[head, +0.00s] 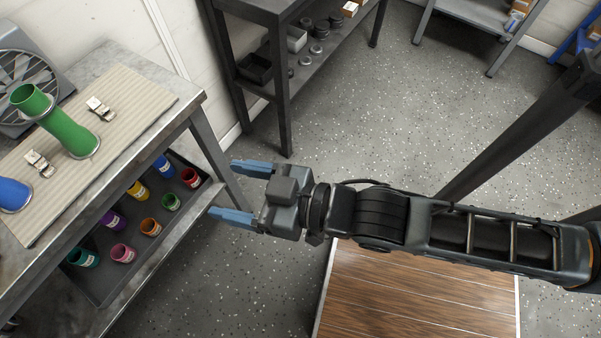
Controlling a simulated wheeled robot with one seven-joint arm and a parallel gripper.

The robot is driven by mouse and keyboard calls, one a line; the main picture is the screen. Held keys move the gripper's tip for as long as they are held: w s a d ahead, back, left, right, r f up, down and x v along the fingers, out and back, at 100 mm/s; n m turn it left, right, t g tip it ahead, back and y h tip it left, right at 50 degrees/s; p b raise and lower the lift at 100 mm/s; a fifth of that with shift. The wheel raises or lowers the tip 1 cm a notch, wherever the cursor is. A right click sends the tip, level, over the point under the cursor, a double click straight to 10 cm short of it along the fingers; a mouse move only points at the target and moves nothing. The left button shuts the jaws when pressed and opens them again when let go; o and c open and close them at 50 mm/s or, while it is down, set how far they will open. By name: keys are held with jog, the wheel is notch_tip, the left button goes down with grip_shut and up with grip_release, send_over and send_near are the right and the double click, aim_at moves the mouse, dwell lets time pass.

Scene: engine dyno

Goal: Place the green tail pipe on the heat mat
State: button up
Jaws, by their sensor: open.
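The green tail pipe (68,132) is a bent tube with a pale collar near its upper end and a rim at its lower end. It is over the beige ribbed mat (140,103) on the metal workbench at the left, and its lower end appears to rest on that mat. I take this mat for the heat mat. My gripper (224,190) is open and empty, with blue fingers pointing left. It is to the right of the bench's edge, well apart from the pipe.
A blue pipe (13,194) and two metal clamps (99,108) (38,164) are on the mat. A fan (22,72) stands behind. Several coloured cans fill the tray (103,288) on the lower shelf. A dark shelf unit (283,88) stands at the back. Speckled floor is clear behind my arm.

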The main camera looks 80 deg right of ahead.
jog(key=s+d+r, duration=0.1)
jog(key=s+r, duration=0.1)
jog(key=s, duration=0.5)
jog(key=s+d+r+g, duration=0.1)
jog(key=s+r, duration=0.2)
jog(key=s, duration=0.4)
jog(key=shift+s+d+r, duration=0.15)
jog(key=shift+s+r, duration=0.05)
jog(key=shift+s, duration=0.15)
